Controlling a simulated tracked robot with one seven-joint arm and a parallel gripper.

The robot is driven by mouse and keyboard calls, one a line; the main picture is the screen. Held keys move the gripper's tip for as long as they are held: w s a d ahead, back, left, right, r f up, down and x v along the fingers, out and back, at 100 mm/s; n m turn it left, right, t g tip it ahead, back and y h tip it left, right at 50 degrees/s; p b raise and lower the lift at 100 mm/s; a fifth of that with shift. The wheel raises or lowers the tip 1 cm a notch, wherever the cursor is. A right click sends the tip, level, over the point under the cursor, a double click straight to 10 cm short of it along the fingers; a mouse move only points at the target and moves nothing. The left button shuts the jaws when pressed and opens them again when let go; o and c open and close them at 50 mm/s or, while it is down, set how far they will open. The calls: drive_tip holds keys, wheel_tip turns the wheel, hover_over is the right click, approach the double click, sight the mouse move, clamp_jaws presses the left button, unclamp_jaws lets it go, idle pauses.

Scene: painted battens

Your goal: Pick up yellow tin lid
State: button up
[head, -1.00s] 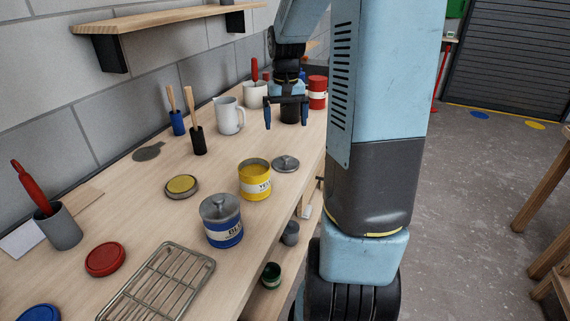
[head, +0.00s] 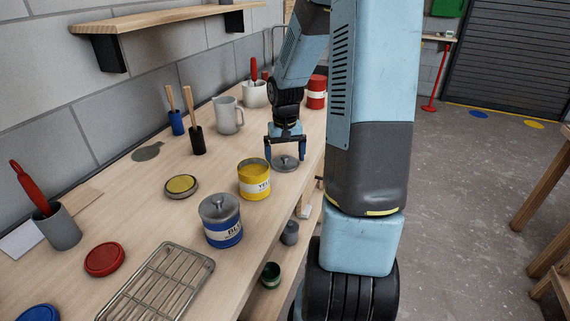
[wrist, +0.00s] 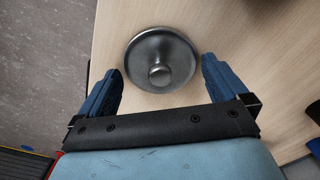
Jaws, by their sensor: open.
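A grey metal lid with a round knob (head: 285,163) lies flat on the bench, right of the open yellow tin (head: 254,186), which holds yellow paint. My gripper (head: 285,155) is open above this lid, pointing down. In the wrist view the grey lid (wrist: 162,60) lies between and just beyond the two blue fingertips (wrist: 161,72), apart from them. The gap looks wider than the lid. A shallow round piece with a yellow face (head: 182,186) lies left of the yellow tin.
The blue tin (head: 222,226) wears a similar knobbed lid. A wire rack (head: 160,285), red disc (head: 105,259) and blue disc (head: 40,313) are nearer. A grey jug (head: 227,115), brushes in holders (head: 197,140) and a red tin (head: 316,92) stand farther back. The bench edge is close right of the grey lid.

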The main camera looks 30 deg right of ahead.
drive_tip(key=shift+f, duration=0.4)
drive_tip(key=c, duration=0.7)
drive_tip(key=shift+r, duration=0.1)
